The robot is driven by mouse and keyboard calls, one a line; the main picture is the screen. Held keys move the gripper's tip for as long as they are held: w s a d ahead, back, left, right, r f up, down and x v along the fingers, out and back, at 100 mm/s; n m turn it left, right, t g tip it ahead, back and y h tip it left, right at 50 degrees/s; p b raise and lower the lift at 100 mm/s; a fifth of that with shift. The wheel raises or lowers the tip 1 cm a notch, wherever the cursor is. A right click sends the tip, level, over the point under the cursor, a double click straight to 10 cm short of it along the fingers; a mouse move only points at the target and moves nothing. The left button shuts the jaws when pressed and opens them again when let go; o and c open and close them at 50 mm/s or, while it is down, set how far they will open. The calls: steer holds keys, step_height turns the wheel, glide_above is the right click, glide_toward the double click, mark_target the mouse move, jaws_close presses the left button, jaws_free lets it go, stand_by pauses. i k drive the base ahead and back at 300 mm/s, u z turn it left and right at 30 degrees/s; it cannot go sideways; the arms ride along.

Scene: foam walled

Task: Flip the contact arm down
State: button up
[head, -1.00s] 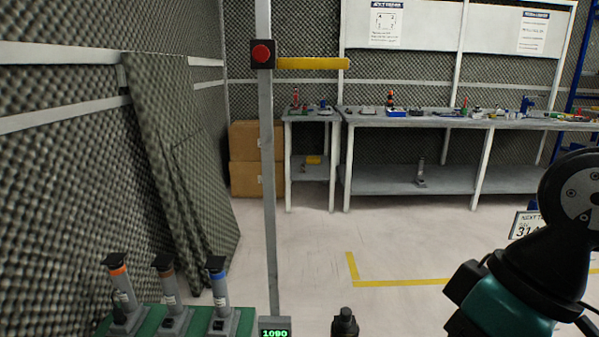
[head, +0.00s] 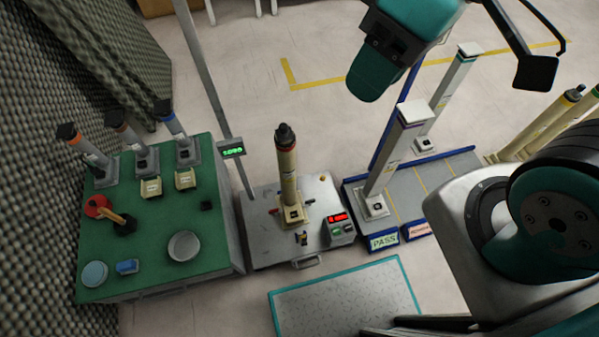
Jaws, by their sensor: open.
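A cream post (head: 289,170) with a black top stands upright in a base on a grey bench plate (head: 262,250). A small dark upright piece (head: 302,238) stands in front of the base. It may be the contact arm; at this size I cannot tell its shape or whether it is up or down. Teal and black links of my arm show at the top and right, apart from the post. I cannot make out my gripper or its fingertips.
A control box (head: 339,229) with a red display sits right of the post. A green table (head: 215,222) with several posts, a dish and small parts stands left. A marked rack (head: 411,203) with white posts is at right. A teal-edged mat (head: 345,300) lies in front.

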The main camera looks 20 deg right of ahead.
mark_target(301, 236)
steer(key=z, duration=0.5)
steer(key=k, duration=1.1)
steer(key=u, duration=0.45)
steer(key=i, duration=0.2)
steer(key=z, duration=0.45)
